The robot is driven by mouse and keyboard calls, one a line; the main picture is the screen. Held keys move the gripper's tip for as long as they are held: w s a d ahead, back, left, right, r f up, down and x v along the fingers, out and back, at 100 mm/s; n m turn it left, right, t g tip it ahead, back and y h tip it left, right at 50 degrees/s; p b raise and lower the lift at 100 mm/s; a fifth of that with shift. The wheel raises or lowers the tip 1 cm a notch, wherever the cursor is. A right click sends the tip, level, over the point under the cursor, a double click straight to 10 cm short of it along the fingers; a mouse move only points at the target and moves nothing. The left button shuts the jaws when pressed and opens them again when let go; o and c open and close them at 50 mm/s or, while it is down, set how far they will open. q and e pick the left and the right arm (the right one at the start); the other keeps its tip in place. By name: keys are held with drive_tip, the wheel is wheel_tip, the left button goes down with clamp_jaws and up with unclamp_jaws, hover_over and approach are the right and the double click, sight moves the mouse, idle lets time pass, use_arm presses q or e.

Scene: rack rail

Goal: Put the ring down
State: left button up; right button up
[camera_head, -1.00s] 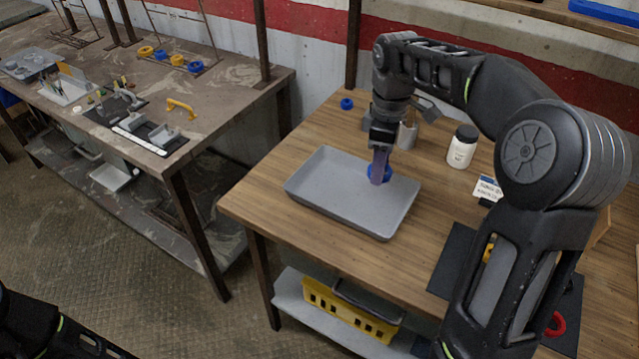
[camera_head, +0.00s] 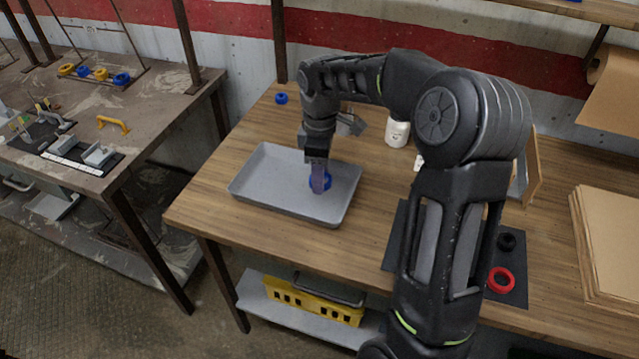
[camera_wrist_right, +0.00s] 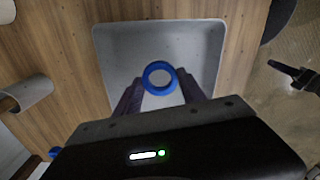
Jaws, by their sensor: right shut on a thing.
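A blue ring (camera_head: 327,182) is in my right gripper (camera_head: 319,186), which is shut on it. They are over the grey tray (camera_head: 252,192), within its outline. In the right wrist view the ring (camera_wrist_right: 160,64) sits between the two fingertips of the gripper (camera_wrist_right: 160,84), with the pale floor of the tray (camera_wrist_right: 118,45) behind it. I cannot tell whether the ring touches the tray floor. A dark shape at the right edge of the wrist view may be my left gripper (camera_wrist_right: 298,78); its jaws are unclear.
The tray stands on a wooden table (camera_head: 205,205). Another blue ring (camera_head: 281,98) lies at the back left. A white jar (camera_head: 397,133) stands to the right. A black mat (camera_head: 517,290) holds a red ring (camera_head: 501,280) and a black ring (camera_head: 506,241). Brown sheets (camera_head: 612,235) lie at the far right.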

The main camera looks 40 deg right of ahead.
drive_tip(key=shift+f, duration=0.1)
drive_tip(key=shift+f, duration=1.75)
drive_tip(key=shift+f, duration=0.2)
drive_tip(key=o, duration=1.4)
drive_tip(key=shift+c, duration=0.2)
drive_tip(key=shift+r, duration=0.1)
wheel_tip(320, 180, up, 12)
drive_tip(key=shift+r, duration=0.1)
